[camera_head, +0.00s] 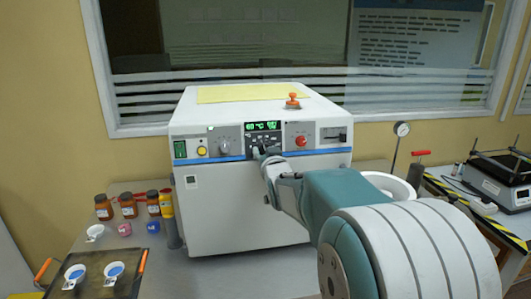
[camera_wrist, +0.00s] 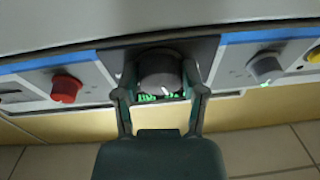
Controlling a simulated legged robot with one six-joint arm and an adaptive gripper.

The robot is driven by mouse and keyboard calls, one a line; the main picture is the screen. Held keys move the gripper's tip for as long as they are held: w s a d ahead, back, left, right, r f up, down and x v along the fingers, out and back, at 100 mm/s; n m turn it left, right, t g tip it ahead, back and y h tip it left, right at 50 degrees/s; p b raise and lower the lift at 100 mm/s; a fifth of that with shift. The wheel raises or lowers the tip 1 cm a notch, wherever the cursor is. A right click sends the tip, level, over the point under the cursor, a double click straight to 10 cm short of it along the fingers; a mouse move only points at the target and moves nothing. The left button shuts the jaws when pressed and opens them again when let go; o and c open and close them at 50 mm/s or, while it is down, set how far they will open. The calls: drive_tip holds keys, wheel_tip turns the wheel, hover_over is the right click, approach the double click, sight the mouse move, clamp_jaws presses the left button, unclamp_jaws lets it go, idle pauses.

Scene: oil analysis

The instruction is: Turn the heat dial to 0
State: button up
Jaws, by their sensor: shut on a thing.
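A white box-shaped instrument (camera_head: 240,210) stands on the bench in the head view. Its front panel has a dark module with a lit green display (camera_head: 263,126) showing digits and °C. In the wrist view, which is upside down, a dark round dial (camera_wrist: 160,70) sits on this module, with part of the green display behind it. My gripper (camera_head: 261,153) is at the front panel just below the display. In the wrist view its two fingers are on either side of the dial, and my gripper (camera_wrist: 159,84) is shut on it. In the head view the dial is mostly hidden by my gripper.
A grey knob (camera_head: 224,146) and a yellow button (camera_head: 202,151) are left of the display; a red knob (camera_head: 301,141) is to its right. Brown bottles (camera_head: 129,205) and a tray (camera_head: 98,284) are at left. A round gauge (camera_head: 402,129) stands at right.

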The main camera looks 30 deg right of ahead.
drive_tip(key=shift+n, duration=0.4)
drive_tip(key=n+y, duration=0.1)
drive_tip(key=n, duration=0.1)
drive_tip(key=n+y, duration=0.1)
drive_tip(key=n, duration=0.2)
drive_tip(key=shift+r+n, duration=0.15)
drive_tip(key=shift+n, duration=0.15)
drive_tip(key=n+y, duration=0.1)
drive_tip(key=n, duration=0.5)
drive_tip(key=shift+n+g, duration=0.3)
drive_tip(key=shift+g, duration=0.1)
drive_tip(key=shift+n, duration=0.3)
drive_tip(key=o, duration=1.2)
drive_tip(key=shift+w, duration=0.1)
drive_tip(key=shift+c, duration=0.2)
